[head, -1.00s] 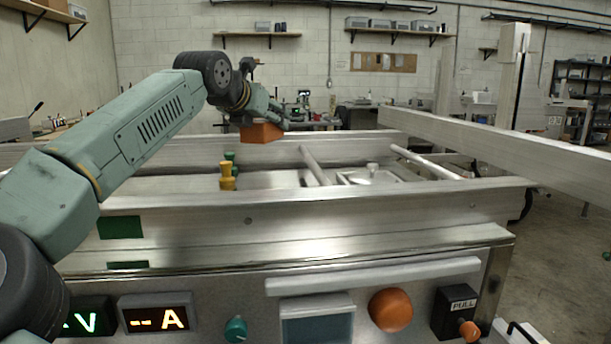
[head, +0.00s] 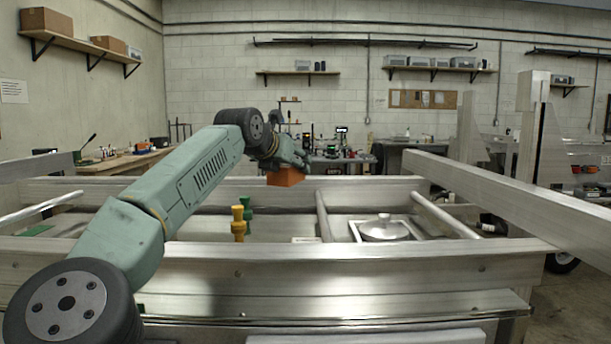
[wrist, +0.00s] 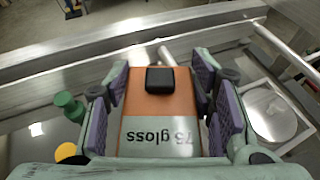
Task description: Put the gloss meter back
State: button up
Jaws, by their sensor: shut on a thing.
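The gloss meter is an orange block (wrist: 160,112) with a black part on top and a grey label reading "75 gloss", upside down in the wrist view. My gripper (wrist: 158,95) is shut on it, with purple-padded fingers on its left and right sides. In the head view the orange gloss meter (head: 285,177) hangs from my gripper (head: 290,160), above the aluminium trailer frame (head: 350,262). Its underside is hidden in the wrist view.
A yellow knob (head: 238,224) and a green knob (head: 247,212) stand inside the frame. A round lidded metal piece (head: 384,229) lies right of a crossbar (head: 323,216). A long aluminium beam (head: 500,196) runs at right. A cluttered bench (head: 140,158) stands at back left.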

jog(key=p+x, duration=0.5)
jog(key=x, duration=0.5)
jog(key=shift+w+p, duration=0.3)
jog(key=shift+p, duration=0.1)
jog(key=shift+f, duration=0.2)
